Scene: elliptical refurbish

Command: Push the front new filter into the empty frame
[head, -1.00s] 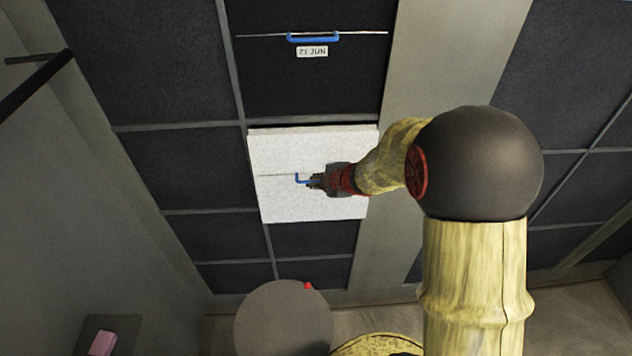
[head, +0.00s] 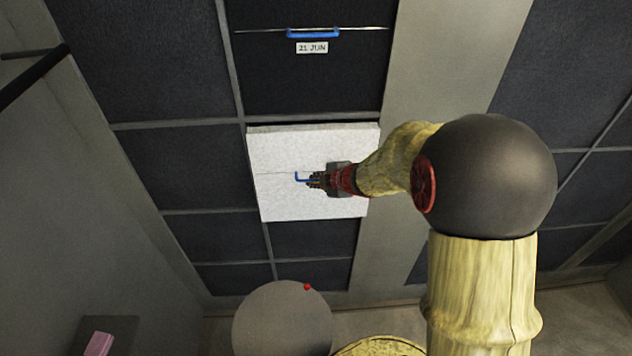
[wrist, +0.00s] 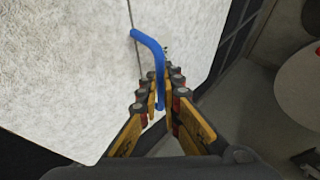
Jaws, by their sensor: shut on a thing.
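The new filter (head: 285,203) is a white, rough square panel with a blue handle (head: 298,177) across its face. In the head view it sits at a frame in the grid of dark panels, covering the opening. Its upper edge shows as a thin band, and I cannot tell how deep it sits. My gripper (head: 316,181) is in front of the filter, shut on the blue handle. In the wrist view the handle (wrist: 150,45) runs down between the fingers (wrist: 161,88), and the white filter face (wrist: 65,75) fills the left side.
A dark filter (head: 310,80) with a blue handle and a "21 JUN" label is in the frame above. Other dark panels (head: 185,168) surround the white one. A round grey object (head: 282,320) with a red spot stands below, and a pink block (head: 99,344) lies at lower left.

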